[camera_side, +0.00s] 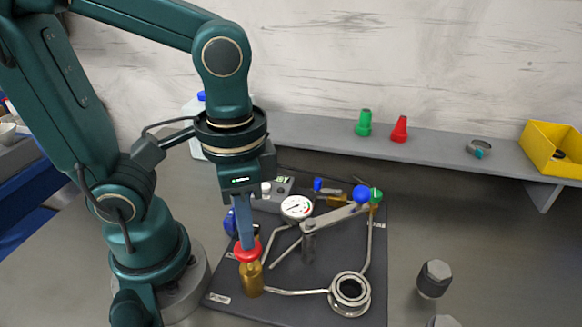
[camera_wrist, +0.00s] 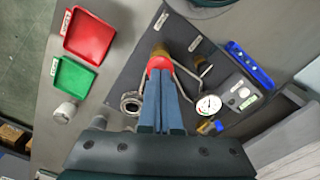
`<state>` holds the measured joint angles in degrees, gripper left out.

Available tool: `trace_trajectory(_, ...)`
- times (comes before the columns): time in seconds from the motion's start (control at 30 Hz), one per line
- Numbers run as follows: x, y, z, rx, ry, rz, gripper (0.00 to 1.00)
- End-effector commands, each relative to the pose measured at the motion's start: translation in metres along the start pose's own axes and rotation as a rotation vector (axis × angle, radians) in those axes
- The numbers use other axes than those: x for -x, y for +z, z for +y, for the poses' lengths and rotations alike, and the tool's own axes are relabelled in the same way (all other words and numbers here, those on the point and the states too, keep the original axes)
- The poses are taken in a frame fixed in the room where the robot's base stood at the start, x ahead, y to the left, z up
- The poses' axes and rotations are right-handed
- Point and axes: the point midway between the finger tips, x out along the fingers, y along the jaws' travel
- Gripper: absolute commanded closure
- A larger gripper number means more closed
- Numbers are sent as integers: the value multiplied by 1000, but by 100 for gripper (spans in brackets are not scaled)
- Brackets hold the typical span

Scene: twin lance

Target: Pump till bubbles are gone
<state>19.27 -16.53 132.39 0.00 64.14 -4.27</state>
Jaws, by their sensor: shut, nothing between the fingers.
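A brass cylinder (camera_side: 251,281) with a red cap (camera_side: 247,255) stands upright at the front left of the dark board (camera_side: 310,310). My gripper (camera_side: 245,243) points straight down with its fingers closed together and nothing between them. Its tips are at the red cap from above and seem to touch it. In the wrist view the closed fingers (camera_wrist: 163,98) reach the red cap (camera_wrist: 160,65) and hide part of it. A white-faced gauge (camera_side: 297,208) stands behind. A metal tube runs from the cylinder to a round metal cup (camera_side: 349,293). I cannot make out any bubbles.
A grey lever with a blue ball (camera_side: 361,194) and a green knob (camera_side: 376,196) stand at the board's right. A dark-capped piece (camera_side: 434,278) stands right of the board.

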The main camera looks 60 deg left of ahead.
Motion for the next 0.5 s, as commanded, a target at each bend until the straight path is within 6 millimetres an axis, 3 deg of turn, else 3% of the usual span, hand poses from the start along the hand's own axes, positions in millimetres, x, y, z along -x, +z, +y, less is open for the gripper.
trace_trajectory(0.5, -20, 1, 0, 0, 0, -4, 100)
